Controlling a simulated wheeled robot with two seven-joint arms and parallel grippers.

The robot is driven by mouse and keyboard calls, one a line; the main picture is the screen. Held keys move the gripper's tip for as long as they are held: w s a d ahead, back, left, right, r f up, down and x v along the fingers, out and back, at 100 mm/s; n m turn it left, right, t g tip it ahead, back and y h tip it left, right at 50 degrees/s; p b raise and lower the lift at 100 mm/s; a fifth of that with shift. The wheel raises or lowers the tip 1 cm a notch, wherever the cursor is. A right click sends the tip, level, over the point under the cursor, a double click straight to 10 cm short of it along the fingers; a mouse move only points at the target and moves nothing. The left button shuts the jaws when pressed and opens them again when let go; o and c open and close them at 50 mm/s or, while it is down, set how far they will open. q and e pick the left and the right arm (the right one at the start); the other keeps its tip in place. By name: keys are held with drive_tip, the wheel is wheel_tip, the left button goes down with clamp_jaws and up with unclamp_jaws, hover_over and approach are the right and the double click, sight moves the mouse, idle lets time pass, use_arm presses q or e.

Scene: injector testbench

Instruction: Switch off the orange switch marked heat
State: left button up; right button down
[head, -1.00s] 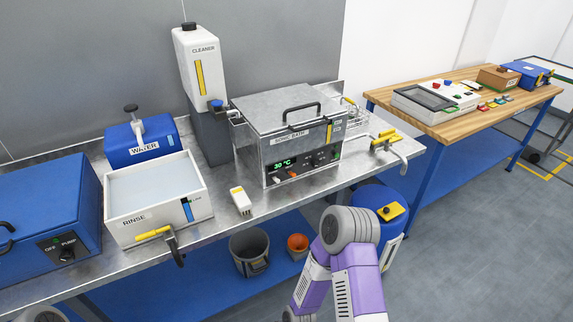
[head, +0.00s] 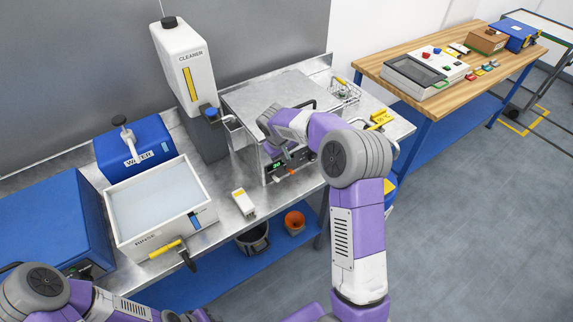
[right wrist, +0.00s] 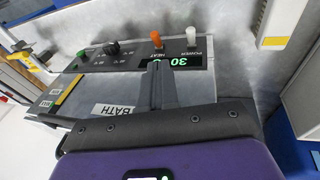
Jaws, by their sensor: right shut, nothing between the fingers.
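The orange switch marked HEAT (right wrist: 157,40) sticks out of the front panel of the sonic bath (head: 270,97), beside the white POWER switch (right wrist: 191,34). It also shows small in the head view (head: 292,172). My right gripper (right wrist: 158,68) is shut and empty. Its fingertips lie in front of the panel, over part of the green display reading 30 (right wrist: 180,62), in line with the orange switch and apart from it in the picture. In the head view my right gripper (head: 286,153) is at the bath's front. My left arm shows at the bottom left; its gripper is out of view.
A small white and yellow block (head: 243,202) lies on the bench before the bath. The rinse tank (head: 150,245) and cleaner bottle (head: 183,65) stand to the left.

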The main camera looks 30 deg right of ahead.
sight(290, 171)
drive_tip(key=x, duration=1)
drive_tip(key=shift+w, duration=0.1)
drive_tip(key=shift+a, duration=0.1)
